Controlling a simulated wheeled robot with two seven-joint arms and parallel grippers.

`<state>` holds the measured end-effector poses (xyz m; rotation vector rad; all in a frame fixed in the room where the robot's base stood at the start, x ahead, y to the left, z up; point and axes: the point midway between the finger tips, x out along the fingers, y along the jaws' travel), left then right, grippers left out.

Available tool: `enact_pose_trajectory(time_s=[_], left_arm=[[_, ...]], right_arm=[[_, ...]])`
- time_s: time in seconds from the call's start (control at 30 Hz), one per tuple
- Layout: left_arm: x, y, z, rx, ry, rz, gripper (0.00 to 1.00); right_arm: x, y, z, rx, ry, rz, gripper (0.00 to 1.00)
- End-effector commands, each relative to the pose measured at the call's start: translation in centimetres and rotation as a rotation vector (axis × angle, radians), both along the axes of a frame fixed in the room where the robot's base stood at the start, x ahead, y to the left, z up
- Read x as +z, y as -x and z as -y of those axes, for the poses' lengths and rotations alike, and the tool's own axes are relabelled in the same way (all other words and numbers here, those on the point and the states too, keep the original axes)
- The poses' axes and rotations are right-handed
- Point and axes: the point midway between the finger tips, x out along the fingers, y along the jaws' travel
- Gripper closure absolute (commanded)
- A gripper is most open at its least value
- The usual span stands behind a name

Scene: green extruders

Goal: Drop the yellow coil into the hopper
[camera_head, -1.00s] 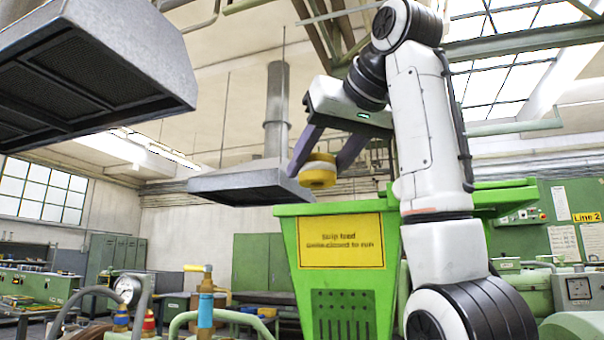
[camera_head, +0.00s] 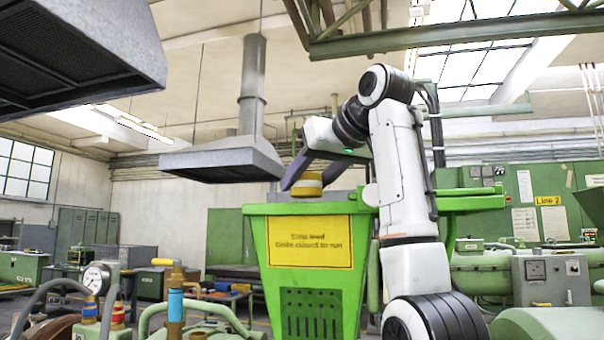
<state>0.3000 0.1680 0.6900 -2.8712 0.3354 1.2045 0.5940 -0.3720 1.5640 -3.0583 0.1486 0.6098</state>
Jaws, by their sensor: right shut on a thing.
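The yellow coil (camera_head: 308,185) is between the fingers of my right gripper (camera_head: 308,182), which is shut on it. The coil shows yellow with a paler band. It is just above the near rim of the green hopper (camera_head: 263,240), near the middle of its top edge. I cannot tell from this angle whether it is over the opening or short of it. The hopper has a yellow sign on its front and slots below. Its inside is hidden. My left gripper is not in view.
A pressure gauge (camera_head: 96,278) and pipes with a blue-banded valve (camera_head: 175,304) stand at the lower left. A grey extraction hood (camera_head: 222,160) hangs behind the hopper. A grey control box (camera_head: 550,283) and green machinery are at the right.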

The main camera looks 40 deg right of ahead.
Motion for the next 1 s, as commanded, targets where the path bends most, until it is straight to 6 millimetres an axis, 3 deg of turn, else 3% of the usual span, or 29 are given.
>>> enact_pose_trajectory(time_s=[0.4,0.87,0.9,1.0], left_arm=[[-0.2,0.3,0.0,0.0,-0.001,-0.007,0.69],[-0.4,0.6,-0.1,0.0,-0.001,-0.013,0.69],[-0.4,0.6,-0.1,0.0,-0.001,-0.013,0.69],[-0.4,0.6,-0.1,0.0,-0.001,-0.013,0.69]], right_arm=[[0.1,-2.8,3.4,0.0,-0.001,0.002,0.82],[0.1,-3.4,4.0,0.0,0.0,0.002,0.82],[0.1,-3.4,4.0,0.0,0.0,0.002,0.52],[0.1,-3.4,4.0,0.0,0.0,0.002,0.35]])
